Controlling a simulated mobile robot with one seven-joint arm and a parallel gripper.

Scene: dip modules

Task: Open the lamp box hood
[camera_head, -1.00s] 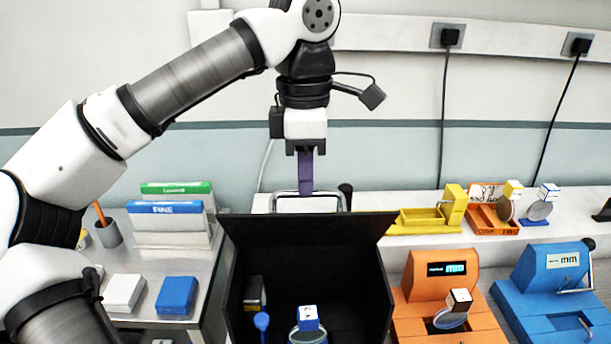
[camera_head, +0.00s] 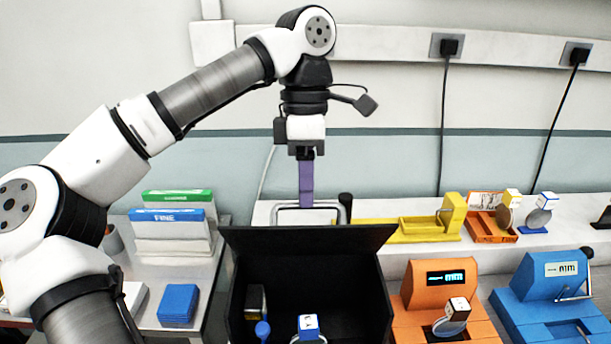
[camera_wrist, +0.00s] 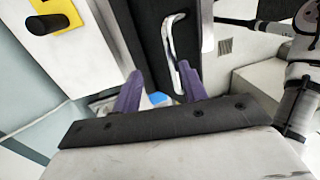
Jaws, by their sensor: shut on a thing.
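The black lamp box (camera_head: 240,300) stands at the lower middle of the head view, its inside open to view. Its black hood (camera_head: 310,238) is raised at the back of the opening. A metal bar handle (camera_head: 290,208) shows just behind the hood's upper edge, and again in the wrist view (camera_wrist: 168,38). My gripper (camera_head: 306,203) points down with purple fingers at this handle. The exact contact is partly hidden.
Inside the box are a white-and-blue block (camera_head: 308,325) and a blue knob (camera_head: 262,329). Orange (camera_head: 440,290) and blue (camera_head: 545,290) devices stand at right. A yellow stand (camera_head: 425,229) is behind. Boxes (camera_head: 172,222) and a blue pad (camera_head: 178,303) occupy the left table.

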